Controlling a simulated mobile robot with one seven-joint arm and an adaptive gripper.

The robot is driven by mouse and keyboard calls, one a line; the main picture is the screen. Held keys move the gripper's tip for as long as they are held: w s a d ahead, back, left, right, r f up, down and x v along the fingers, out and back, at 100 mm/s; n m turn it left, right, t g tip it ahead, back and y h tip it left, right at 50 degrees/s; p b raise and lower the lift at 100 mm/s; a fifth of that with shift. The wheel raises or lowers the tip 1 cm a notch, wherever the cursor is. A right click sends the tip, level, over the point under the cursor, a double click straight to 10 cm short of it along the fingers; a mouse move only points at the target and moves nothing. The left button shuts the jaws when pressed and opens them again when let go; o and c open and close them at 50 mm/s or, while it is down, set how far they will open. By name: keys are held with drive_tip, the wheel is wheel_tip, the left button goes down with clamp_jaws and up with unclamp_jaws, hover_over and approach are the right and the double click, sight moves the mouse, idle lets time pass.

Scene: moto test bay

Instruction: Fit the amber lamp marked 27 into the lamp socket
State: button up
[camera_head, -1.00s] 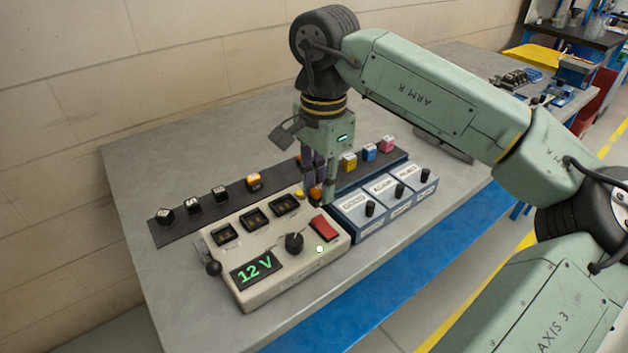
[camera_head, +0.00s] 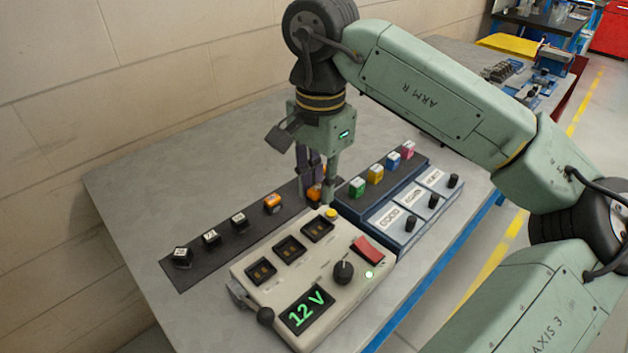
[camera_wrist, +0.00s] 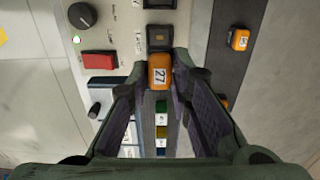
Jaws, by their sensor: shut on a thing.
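The amber lamp marked 27 (camera_wrist: 159,73) is held between the fingertips of my gripper (camera_head: 316,196), its number facing the wrist camera. In the head view my gripper points down at the back right end of the beige tester box (camera_head: 346,298). The box has three dark square sockets: a near one (camera_head: 262,271), a middle one (camera_head: 289,249) and a far one (camera_head: 318,229). In the wrist view one socket (camera_wrist: 160,38) lies just above the lamp in the picture. The lamp looks apart from it, but its height over the box is unclear.
A dark strip (camera_head: 190,279) behind the box carries white-topped lamps and another amber lamp (camera_head: 272,203). A further amber piece (camera_wrist: 224,101) shows beside my finger. Green, yellow, blue and pink lamps stand behind a blue knob unit (camera_head: 392,242). A yellow button (camera_head: 331,213) is near my fingertips.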

drive_tip(key=shift+f, duration=0.2)
drive_tip(key=shift+f+b, duration=2.05)
drive_tip(key=shift+f, duration=0.5)
drive_tip(key=shift+f+b, duration=0.55)
drive_tip(key=shift+b, duration=0.4)
idle(0.4)
drive_tip(key=o, duration=1)
drive_tip(key=shift+r, duration=0.15)
drive_tip(key=shift+r+p, duration=2.35)
drive_tip(key=shift+r, duration=1.05)
